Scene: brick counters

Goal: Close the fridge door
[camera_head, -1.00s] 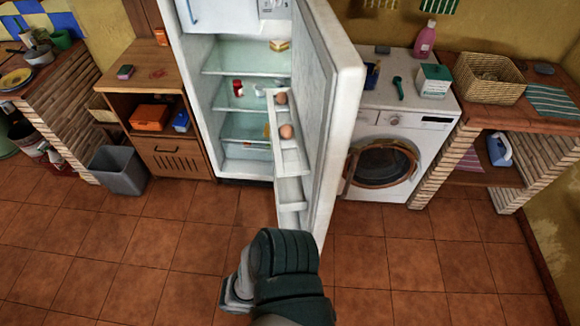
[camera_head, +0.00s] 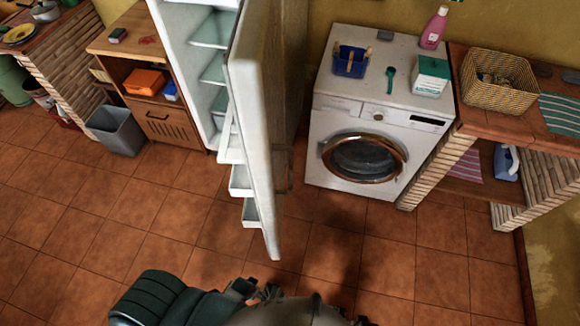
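The white fridge (camera_head: 178,45) stands at the upper left of centre, and its top is cut off by the frame. Its door (camera_head: 255,130) is open and swung out toward me, seen almost edge-on. The door's shelves (camera_head: 240,181) face left, and its outer side faces right toward the washing machine. Green-and-dark parts of my arm show along the bottom edge. A dark, gripper-like part (camera_head: 254,291) is below the door's lower corner and looks apart from it. Its fingers are not clear, so I cannot tell whether it is open. I make out no second gripper.
A washing machine (camera_head: 340,110) stands right of the door, with a gap between them. A brick counter (camera_head: 480,135) holding a wicker basket (camera_head: 497,80) is at the right. A wooden cabinet (camera_head: 130,45) and grey bin (camera_head: 117,130) stand left. The tiled floor in front is clear.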

